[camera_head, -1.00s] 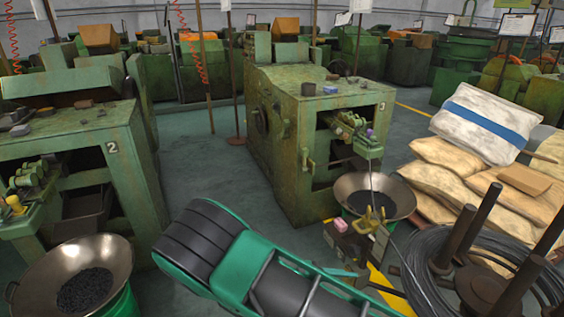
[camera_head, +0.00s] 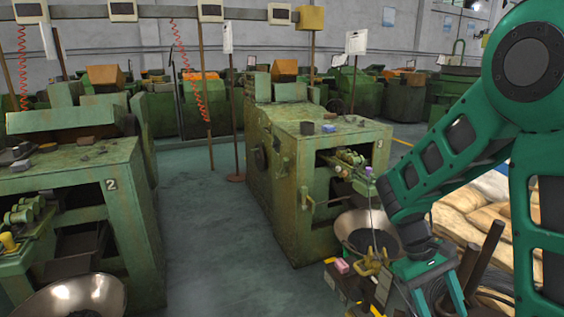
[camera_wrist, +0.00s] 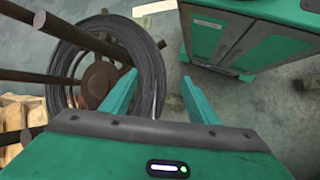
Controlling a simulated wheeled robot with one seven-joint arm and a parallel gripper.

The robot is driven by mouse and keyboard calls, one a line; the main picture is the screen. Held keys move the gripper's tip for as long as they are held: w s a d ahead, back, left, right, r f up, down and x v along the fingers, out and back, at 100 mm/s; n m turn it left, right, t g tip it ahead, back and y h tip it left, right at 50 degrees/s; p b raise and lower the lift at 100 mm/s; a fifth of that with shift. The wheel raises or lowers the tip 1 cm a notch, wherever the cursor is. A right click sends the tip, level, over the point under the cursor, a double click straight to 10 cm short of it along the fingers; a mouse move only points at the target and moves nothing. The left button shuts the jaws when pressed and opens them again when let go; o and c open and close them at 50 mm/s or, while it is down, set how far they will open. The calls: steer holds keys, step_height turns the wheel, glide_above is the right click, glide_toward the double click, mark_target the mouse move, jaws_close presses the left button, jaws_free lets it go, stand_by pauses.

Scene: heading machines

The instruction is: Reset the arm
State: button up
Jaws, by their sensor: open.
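My arm (camera_head: 460,150) rises on the right of the head view and bends down to the left. My gripper (camera_wrist: 158,98) is open, with its two green fingers spread apart and nothing between them. In the head view its end hangs low at the bottom right, in front of the bags and close to the yellow clamp-like part as seen in the picture. The fingertips are hard to make out there.
A coil of wire (camera_wrist: 151,70) on a dark reel lies below my gripper. Machine 3 (camera_head: 290,190) has a metal bowl (camera_head: 350,228) at its front; machine 2 (camera_head: 130,230) stands left. Bags (camera_head: 465,196) are stacked right. The floor (camera_head: 205,225) between the machines is clear.

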steer(key=s+d+r+m+t+y, duration=0.2)
steer(key=s+r+m, duration=0.2)
steer(key=s, duration=0.3)
steer(key=s+d+r+m+t+y, duration=0.2)
steer(key=s+d+r+m, duration=0.1)
steer(key=s, duration=0.5)
step_height(320, 180, up, 2)
steer(key=shift+s+r+m+t+y, duration=0.15)
steer(key=shift+m+t+y, duration=0.2)
steer(key=shift+m, duration=0.25)
steer(key=shift+w+f, duration=0.3)
steer(key=shift+w, duration=0.35)
